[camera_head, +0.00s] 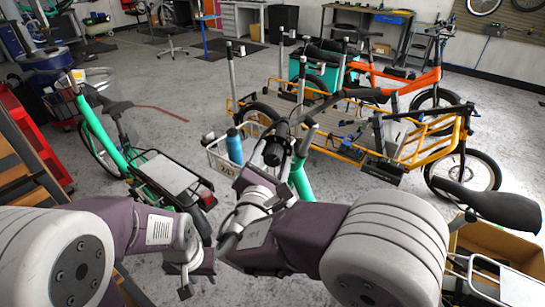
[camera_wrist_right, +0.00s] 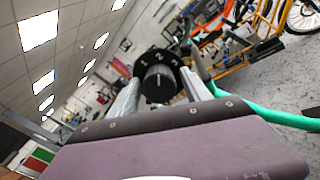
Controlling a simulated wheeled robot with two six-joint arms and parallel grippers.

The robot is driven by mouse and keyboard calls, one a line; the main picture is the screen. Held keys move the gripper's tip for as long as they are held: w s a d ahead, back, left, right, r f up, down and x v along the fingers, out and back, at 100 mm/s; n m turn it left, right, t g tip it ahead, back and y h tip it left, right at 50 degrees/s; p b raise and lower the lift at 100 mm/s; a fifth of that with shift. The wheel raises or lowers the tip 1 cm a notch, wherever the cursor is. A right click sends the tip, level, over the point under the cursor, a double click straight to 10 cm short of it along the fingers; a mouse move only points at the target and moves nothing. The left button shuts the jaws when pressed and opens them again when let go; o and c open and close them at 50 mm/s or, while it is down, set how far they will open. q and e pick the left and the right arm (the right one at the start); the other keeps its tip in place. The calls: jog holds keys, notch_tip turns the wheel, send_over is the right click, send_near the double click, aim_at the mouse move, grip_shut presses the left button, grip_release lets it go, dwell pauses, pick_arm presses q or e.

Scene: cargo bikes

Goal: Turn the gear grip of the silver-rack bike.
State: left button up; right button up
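The silver-rack bike stands close in front of me, with a green frame (camera_head: 301,180), a dark saddle (camera_head: 490,205) and a pale metal rack (camera_head: 515,290) at the lower right. Its black gear grip (camera_head: 274,150) is at the handlebar end. In the right wrist view the gear grip (camera_wrist_right: 159,84) faces the camera, with a numbered collar and a pale mark. My right gripper (camera_wrist_right: 163,88) has one finger on each side of the grip, apart, with a narrow gap visible; contact is unclear. My left gripper (camera_head: 190,278) hangs low at left, away from the grip; its opening is unclear.
A white basket (camera_head: 218,160) with a blue bottle (camera_head: 234,146) is just left of the grip. Another green bike with a black rack (camera_head: 170,173) stands at left. A yellow cargo bike (camera_head: 345,150) and an orange bike (camera_head: 405,79) stand behind. A red cart (camera_head: 40,140) is far left.

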jog(key=shift+s, duration=0.15)
jog(key=v, duration=0.9)
